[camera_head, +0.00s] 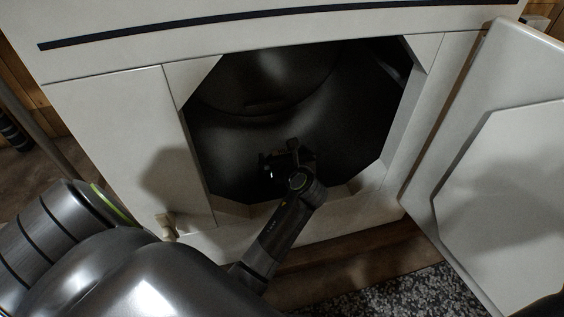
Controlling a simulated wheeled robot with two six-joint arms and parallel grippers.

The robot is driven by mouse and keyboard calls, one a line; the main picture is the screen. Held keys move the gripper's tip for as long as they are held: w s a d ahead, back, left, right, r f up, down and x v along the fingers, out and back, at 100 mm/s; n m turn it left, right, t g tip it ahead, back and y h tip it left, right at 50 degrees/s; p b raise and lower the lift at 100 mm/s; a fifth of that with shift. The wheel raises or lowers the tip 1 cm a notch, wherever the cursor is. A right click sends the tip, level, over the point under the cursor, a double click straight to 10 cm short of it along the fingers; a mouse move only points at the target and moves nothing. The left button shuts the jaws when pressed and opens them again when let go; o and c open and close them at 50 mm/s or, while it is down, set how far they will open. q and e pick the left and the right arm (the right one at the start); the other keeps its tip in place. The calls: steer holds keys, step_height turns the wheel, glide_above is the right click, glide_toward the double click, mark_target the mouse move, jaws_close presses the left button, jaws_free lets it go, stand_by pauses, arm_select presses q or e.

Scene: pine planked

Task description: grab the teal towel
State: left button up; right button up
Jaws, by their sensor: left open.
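My left gripper (283,162) reaches into the dark octagonal opening of a white front-loading machine (120,130). It is open, and I see nothing between its fingers. Its dark fingers are hard to make out against the dark drum (340,100). No teal towel shows in this view; the inside of the drum is deep in shadow and partly hidden by my gripper. My right gripper is not in view.
The machine's white door (510,170) stands open to the right. The lower rim (345,195) of the opening lies just under my left wrist. A speckled grey rug (400,295) lies on the wooden floor in front. A small knob (166,225) sticks out at lower left.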

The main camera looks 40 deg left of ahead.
arm_select(q)
steer(key=shift+c, duration=0.3)
steer(key=c, duration=0.6)
steer(key=shift+r, duration=0.15)
